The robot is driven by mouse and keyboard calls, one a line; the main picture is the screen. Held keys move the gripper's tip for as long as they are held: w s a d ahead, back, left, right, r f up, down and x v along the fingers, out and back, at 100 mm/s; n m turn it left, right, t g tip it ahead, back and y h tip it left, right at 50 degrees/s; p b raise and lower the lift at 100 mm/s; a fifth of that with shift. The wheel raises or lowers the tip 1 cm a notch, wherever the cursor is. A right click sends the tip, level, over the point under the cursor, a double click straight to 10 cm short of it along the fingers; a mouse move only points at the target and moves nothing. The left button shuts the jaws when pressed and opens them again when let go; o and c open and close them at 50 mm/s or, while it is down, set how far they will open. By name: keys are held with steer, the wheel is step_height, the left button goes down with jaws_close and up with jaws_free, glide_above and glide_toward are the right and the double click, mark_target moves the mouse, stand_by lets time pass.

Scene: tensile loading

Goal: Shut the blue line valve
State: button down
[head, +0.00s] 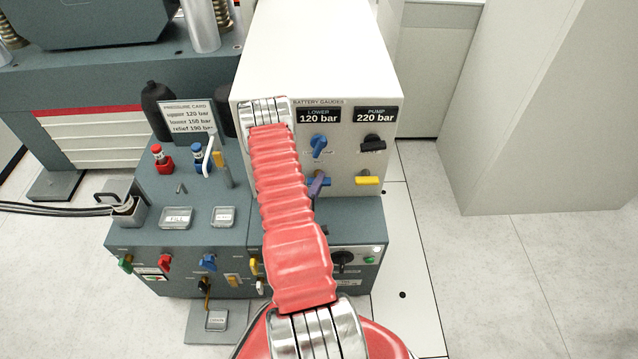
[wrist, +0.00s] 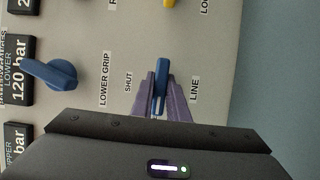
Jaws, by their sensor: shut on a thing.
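The blue line valve handle (wrist: 161,72) stands upright in the wrist view, between the word SHUT on its left and the word LINE on its right. My gripper (wrist: 161,92) is shut on it, with one purple finger on each side. In the head view the blue line valve (head: 326,182) lies roughly level on the white panel, with a purple finger of my gripper (head: 317,187) over part of it. My red arm hides the panel to the left of it.
A blue lower grip knob (wrist: 50,74) sits left of my gripper in the wrist view. In the head view a yellow handle (head: 367,181) is close on the right, and a black handle (head: 373,143) is above that. Open floor (head: 500,270) lies to the right.

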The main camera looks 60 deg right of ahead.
steer(key=shift+f+m, duration=0.1)
steer(key=shift+m, duration=0.2)
steer(key=m+y, duration=0.1)
steer(key=m, duration=0.1)
steer(key=shift+s+m+y, duration=0.1)
steer(key=shift+m+y, duration=0.3)
steer(key=m+t+y, duration=0.1)
steer(key=m, duration=0.2)
steer(key=shift+m+y, duration=0.3)
steer(key=m+t+y, duration=0.1)
steer(key=m, duration=0.2)
steer(key=shift+a+t, duration=0.1)
steer(key=shift+t, duration=0.2)
steer(key=m+t+y, duration=0.1)
steer(key=m, duration=0.2)
steer(key=shift+f+t+y, duration=0.1)
steer(key=shift+t+y, duration=0.2)
steer(key=c, duration=1.7)
jaws_free()
